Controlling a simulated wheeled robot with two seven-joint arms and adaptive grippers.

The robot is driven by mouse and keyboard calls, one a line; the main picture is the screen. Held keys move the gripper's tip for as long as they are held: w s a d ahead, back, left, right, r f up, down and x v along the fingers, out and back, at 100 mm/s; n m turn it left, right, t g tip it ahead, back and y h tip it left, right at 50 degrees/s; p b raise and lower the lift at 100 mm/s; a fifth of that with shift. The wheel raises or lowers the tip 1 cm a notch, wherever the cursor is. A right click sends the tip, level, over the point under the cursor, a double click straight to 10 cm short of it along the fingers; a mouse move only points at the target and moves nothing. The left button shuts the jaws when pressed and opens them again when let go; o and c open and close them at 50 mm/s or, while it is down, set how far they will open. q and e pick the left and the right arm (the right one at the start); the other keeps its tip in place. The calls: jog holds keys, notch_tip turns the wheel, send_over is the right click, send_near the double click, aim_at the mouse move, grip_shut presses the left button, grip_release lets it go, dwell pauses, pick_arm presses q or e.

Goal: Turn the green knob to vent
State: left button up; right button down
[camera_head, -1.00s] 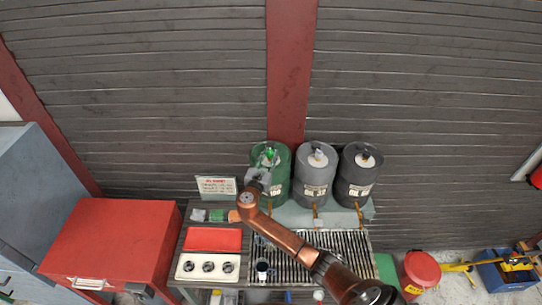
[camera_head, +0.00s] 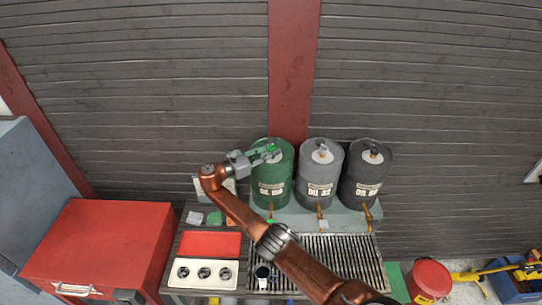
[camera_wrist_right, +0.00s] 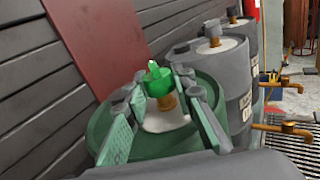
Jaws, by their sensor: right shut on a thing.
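The green knob (camera_wrist_right: 157,80) sits on a brass stem on top of the green oil drum (camera_head: 273,188), above a pale round cap. My right gripper (camera_head: 266,152) reaches the drum's top from the left, and in the right wrist view (camera_wrist_right: 160,90) its two fingers lie on either side of the knob. It is shut on the knob. The fingers partly hide the knob in the head view, and I cannot read a vent mark. My left gripper is not in view.
A grey drum (camera_head: 320,175) and a dark drum (camera_head: 363,178) stand close on the right, with taps over a slatted grate (camera_head: 330,262). A red cabinet (camera_head: 105,240) is at left. A ribbed wall (camera_head: 150,90) stands close behind the drums.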

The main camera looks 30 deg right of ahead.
jog(key=shift+d+g, duration=0.2)
jog(key=shift+g, duration=0.1)
jog(key=c, duration=2.1)
grip_release()
jog(key=o, duration=0.5)
jog(key=shift+s+d, duration=0.15)
jog(key=shift+a, duration=0.4)
jog(key=a, duration=1.1)
jog(key=shift+a, duration=0.35)
